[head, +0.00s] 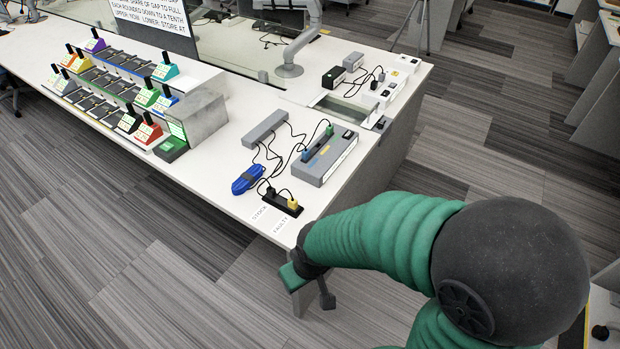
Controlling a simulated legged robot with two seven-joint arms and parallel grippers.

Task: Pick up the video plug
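Several small plugs on black cables lie at the near right corner of the white table; none carries a readable label, so I cannot tell which is the video plug. A yellow plug (292,203) and a black plug (271,192) sit at a black strip (283,206) near the table's edge. A green plug (329,130) and a blue piece (308,155) are at a grey box (325,158). My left gripper is out of view.
A blue coiled cable (247,179) lies beside a grey bar (264,129). Two paper labels (270,220) lie near the edge. A rack of coloured devices (120,90) stands at left. A monitor arm (300,40) and more boxes (333,77) are behind.

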